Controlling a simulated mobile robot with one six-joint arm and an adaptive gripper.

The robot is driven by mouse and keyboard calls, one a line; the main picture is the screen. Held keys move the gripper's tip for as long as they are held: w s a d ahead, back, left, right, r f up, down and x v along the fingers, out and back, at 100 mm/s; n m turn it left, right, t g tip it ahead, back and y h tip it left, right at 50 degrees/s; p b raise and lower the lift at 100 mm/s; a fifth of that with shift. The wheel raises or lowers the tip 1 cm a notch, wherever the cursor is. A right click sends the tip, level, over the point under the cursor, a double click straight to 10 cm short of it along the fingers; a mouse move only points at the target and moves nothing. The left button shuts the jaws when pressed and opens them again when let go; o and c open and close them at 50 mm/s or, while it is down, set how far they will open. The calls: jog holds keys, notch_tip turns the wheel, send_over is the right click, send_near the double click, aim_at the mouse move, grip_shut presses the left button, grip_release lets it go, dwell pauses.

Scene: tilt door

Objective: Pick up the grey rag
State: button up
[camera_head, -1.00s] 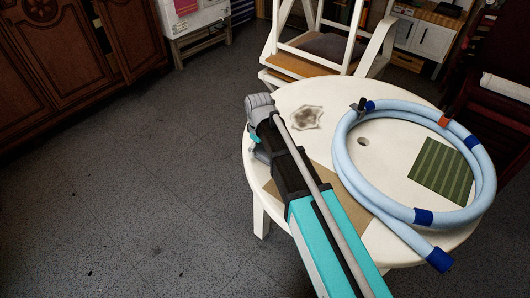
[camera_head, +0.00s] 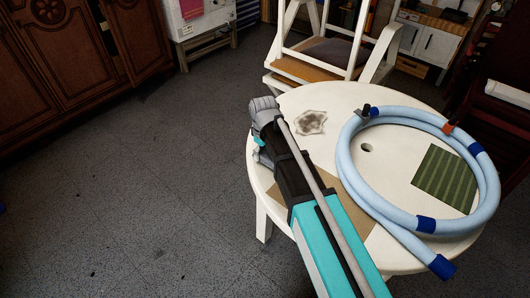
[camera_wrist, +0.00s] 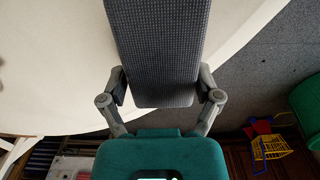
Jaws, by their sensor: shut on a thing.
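The grey rag (camera_wrist: 160,50) is a dark grey, woven-looking slab in the wrist view. It sits between the two fingers of my gripper (camera_wrist: 162,90), which are shut on it from both sides. The white table top lies behind it in that view.
A coiled light blue hose (camera_head: 395,230) covers the table's right side. A green striped cloth (camera_head: 444,175) lies inside it. A brown sheet (camera_head: 352,215) lies beside my arm, and a grey stain-like patch (camera_head: 311,122) is beyond it. A white chair (camera_head: 318,70) stands behind.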

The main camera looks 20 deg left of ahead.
jog(key=shift+r+p, duration=0.6)
jog(key=shift+r, duration=0.2)
jog(key=s+d+r+p, duration=0.6)
jog(key=s+r+p, duration=0.4)
jog(key=s, duration=0.2)
jog(key=shift+s+d+r+p, duration=0.15)
jog(key=shift+d+r+p, duration=0.15)
jog(key=shift+r+p, duration=0.1)
jog(key=o, duration=0.5)
jog(key=c, duration=0.4)
jog(key=shift+o, duration=0.2)
